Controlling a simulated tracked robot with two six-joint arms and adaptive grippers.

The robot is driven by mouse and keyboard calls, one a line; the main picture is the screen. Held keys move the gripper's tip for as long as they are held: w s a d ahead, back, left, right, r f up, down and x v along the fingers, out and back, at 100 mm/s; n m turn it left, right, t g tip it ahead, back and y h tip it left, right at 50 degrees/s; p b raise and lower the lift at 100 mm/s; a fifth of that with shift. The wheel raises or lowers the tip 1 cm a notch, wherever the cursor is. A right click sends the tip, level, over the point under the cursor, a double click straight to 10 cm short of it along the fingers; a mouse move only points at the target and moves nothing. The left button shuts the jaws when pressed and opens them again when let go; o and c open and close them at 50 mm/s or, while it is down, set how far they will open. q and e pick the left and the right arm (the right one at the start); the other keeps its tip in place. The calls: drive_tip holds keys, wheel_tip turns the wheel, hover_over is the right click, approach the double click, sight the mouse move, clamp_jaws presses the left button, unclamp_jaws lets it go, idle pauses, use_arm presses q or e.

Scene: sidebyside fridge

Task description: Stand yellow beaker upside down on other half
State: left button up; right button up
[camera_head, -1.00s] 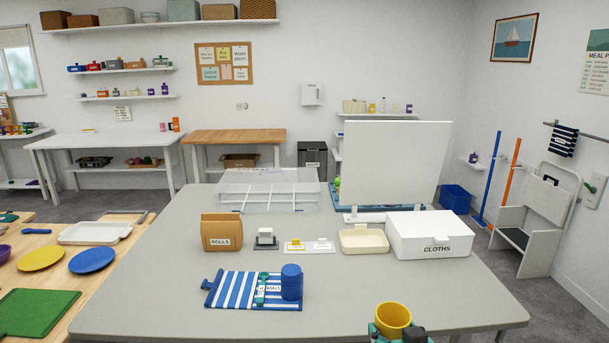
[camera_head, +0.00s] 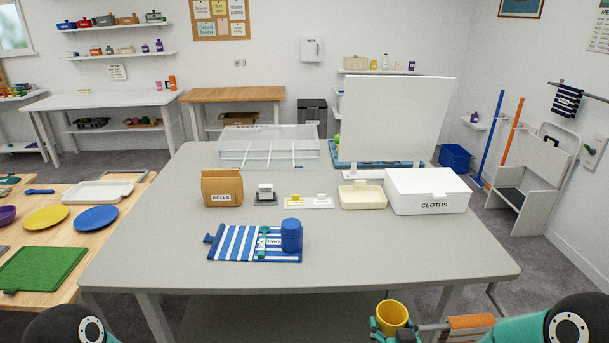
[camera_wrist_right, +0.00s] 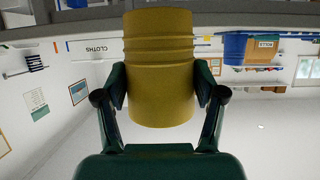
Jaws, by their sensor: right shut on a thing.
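The yellow beaker (camera_head: 392,314) is in my right gripper (camera_head: 392,328), upright with its open mouth up, in front of the table's near edge. In the right wrist view the yellow beaker (camera_wrist_right: 158,70) sits between both fingers of the right gripper (camera_wrist_right: 160,88), which touch its sides. A blue-and-white striped mat (camera_head: 237,243) lies on the grey table. A green strip (camera_head: 262,243) with a partly hidden label crosses the mat. A blue beaker (camera_head: 291,236) stands on the mat's right half, with a closed blue top. The left half is bare. My left gripper is out of view.
Behind the mat stand a ROLLS box (camera_head: 222,187), small label stands (camera_head: 295,202), a cream tray (camera_head: 361,197) and a white CLOTHS box (camera_head: 430,191). A tall white panel (camera_head: 397,118) is farther back. The table (camera_head: 390,250) right of the mat is clear.

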sight(393, 331)
drive_tip(key=v, duration=0.3)
drive_tip(key=shift+r, duration=0.15)
drive_tip(key=shift+a, duration=0.15)
